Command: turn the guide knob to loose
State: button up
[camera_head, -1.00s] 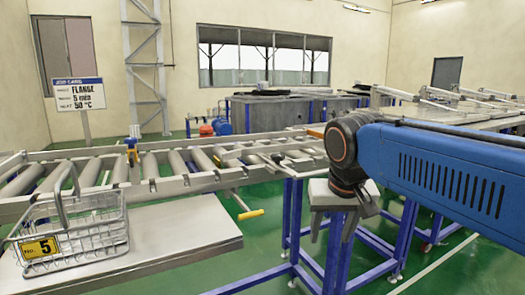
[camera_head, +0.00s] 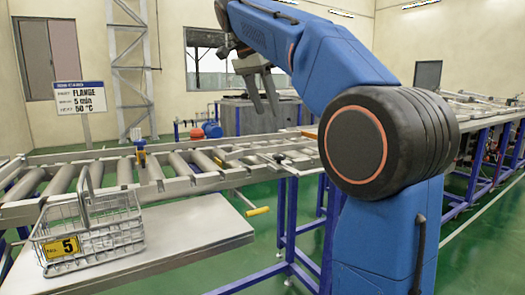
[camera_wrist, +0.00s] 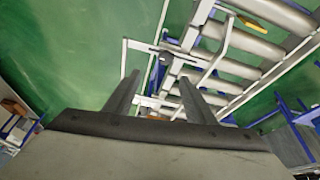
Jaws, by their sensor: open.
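My gripper (camera_head: 264,103) is open and empty, its fingers pointing down, and appears high above the far side of the roller conveyor (camera_head: 60,213) in the head view. In the wrist view its two fingers (camera_wrist: 160,82) stand apart over a pale frame. A small dark knob-like part (camera_wrist: 165,57) shows just beyond the fingertips there, apart from them. A small dark part (camera_head: 278,158) also shows on the conveyor's right end in the head view. I cannot tell for sure which is the guide knob, nor read its setting.
A wire basket (camera_head: 92,242) with a yellow number 5 tag stands on a pale table (camera_head: 195,245) at front left. A yellow-ended lever (camera_head: 257,211) sticks out below the conveyor. A job card sign (camera_head: 80,97) stands behind. Green floor is open at front middle.

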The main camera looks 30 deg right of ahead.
aim_at(279, 155)
jog(key=shift+m, duration=0.8)
jog(key=x, duration=0.5)
jog(key=w+x, duration=0.1)
jog(key=x, duration=0.9)
jog(key=shift+w+a+f, duration=0.2)
jog(key=shift+w+a, duration=0.05)
jog(key=shift+w, duration=0.05)
jog(key=c, duration=1)
